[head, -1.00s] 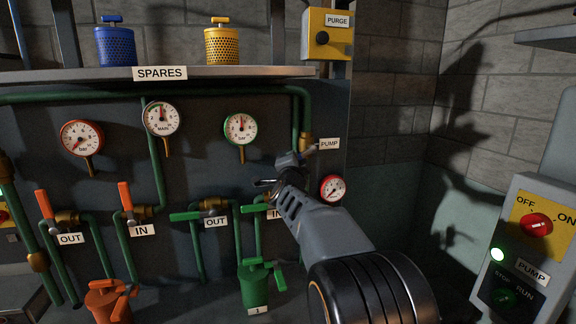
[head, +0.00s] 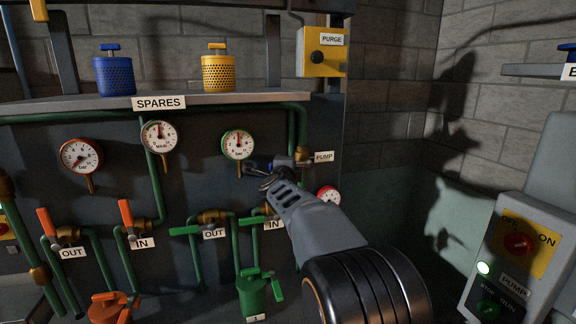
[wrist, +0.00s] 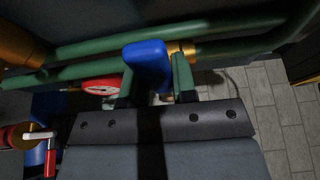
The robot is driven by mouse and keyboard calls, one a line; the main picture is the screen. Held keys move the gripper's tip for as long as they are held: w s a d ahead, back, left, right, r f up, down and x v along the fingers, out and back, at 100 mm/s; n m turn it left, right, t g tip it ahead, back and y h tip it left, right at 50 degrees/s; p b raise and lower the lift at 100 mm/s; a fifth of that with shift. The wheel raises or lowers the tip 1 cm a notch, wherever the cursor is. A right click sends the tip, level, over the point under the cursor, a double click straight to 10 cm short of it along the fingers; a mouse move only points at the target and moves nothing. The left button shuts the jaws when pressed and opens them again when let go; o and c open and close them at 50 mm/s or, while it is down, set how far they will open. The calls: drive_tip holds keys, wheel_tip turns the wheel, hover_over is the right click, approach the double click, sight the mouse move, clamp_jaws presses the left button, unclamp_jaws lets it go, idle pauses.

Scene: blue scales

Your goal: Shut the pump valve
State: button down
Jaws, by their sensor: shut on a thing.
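The pump valve has a blue handle (wrist: 148,62) and a brass body (head: 303,154), beside the PUMP label (head: 324,157) on the green pipe. My gripper (head: 272,168) is at the valve in the head view, its fingers shut on the blue handle. In the wrist view the handle stands between the two fingers (wrist: 156,84), and the brass fitting (wrist: 182,50) shows just behind. There the handle appears to lie across the green pipe. In the head view only a little blue shows, so its exact angle is hard to tell.
A red-rimmed gauge (head: 328,194) sits close below the valve, and a green-rimmed gauge (head: 238,144) is to its left. The yellow PURGE box (head: 322,52) is above. Green IN and OUT valves are lower left. The pump switch box (head: 513,262) stands at right with a lit green lamp.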

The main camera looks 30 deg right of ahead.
drive_tip(key=shift+r, duration=0.1)
drive_tip(key=c, duration=0.9)
unclamp_jaws()
drive_tip(key=shift+s, duration=0.1)
drive_tip(key=b+v, duration=0.1)
drive_tip(key=v, duration=1.2)
drive_tip(key=shift+s+a, duration=0.25)
